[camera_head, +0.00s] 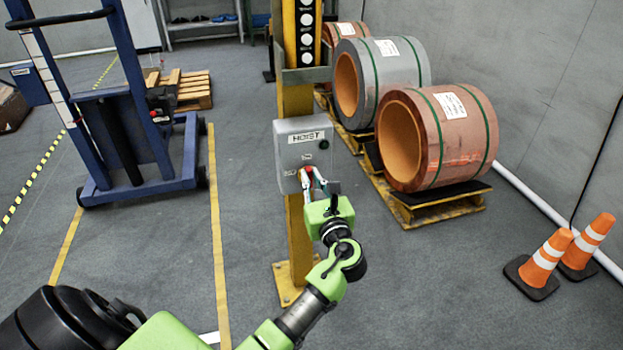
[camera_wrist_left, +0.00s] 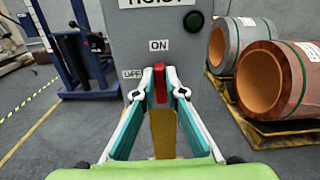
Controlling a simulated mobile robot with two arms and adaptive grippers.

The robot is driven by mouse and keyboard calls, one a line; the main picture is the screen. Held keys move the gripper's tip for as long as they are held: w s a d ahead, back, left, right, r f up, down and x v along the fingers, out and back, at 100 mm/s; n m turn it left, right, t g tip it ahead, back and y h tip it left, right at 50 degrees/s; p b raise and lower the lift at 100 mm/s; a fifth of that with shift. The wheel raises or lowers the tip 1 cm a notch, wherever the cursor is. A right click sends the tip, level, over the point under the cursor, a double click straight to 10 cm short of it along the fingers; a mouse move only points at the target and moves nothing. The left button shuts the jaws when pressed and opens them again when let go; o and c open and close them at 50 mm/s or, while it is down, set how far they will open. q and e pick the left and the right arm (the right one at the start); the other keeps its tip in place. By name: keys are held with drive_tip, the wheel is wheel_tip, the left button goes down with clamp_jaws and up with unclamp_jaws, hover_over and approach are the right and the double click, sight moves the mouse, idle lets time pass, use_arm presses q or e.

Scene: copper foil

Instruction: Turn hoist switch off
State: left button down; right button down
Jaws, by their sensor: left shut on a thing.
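The grey hoist box (camera_head: 288,158) with its HOIST label (camera_head: 306,136) is fixed to a yellow post. It fills the upper middle of the left wrist view (camera_wrist_left: 126,45). Its red switch handle (camera_wrist_left: 160,83) stands upright below the ON label (camera_wrist_left: 158,45); the OFF label (camera_wrist_left: 132,74) is to its left. My left gripper (camera_wrist_left: 161,86) is shut on the red handle, one fingertip on each side. In the head view the left gripper (camera_head: 312,178) reaches the lower front of the box, and little of the handle shows. My right gripper is not in view.
Copper coils (camera_head: 462,140) and a grey-wrapped coil (camera_head: 392,75) rest on pallets to the right. Two orange cones (camera_head: 545,258) stand at the lower right. A blue lifter (camera_head: 130,110) stands at the left. The floor between lifter and post is clear.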

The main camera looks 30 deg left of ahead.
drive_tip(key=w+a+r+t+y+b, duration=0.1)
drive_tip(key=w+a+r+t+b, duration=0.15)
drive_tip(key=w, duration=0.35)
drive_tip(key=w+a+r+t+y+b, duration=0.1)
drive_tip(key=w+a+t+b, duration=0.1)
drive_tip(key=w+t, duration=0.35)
use_arm(q)
drive_tip(key=shift+s+a+f+n+b, duration=0.2)
drive_tip(key=shift+f+n+b, duration=0.15)
drive_tip(key=shift+n, duration=2.6)
drive_tip(key=shift+s+a+f+n+b, duration=0.15)
drive_tip(key=shift+s+f+n+b, duration=0.2)
drive_tip(key=shift+n, duration=2.65)
drive_tip(key=shift+s+a+f+n+b, duration=0.15)
drive_tip(key=shift+f+n+b, duration=0.25)
drive_tip(key=shift+n, duration=2.55)
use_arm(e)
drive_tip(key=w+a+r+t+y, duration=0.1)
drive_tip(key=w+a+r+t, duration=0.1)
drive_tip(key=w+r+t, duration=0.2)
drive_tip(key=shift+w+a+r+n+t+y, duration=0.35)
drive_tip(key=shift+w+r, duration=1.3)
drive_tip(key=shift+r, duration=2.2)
use_arm(q)
drive_tip(key=c, duration=2.1)
unclamp_jaws()
drive_tip(key=shift+r, duration=0.1)
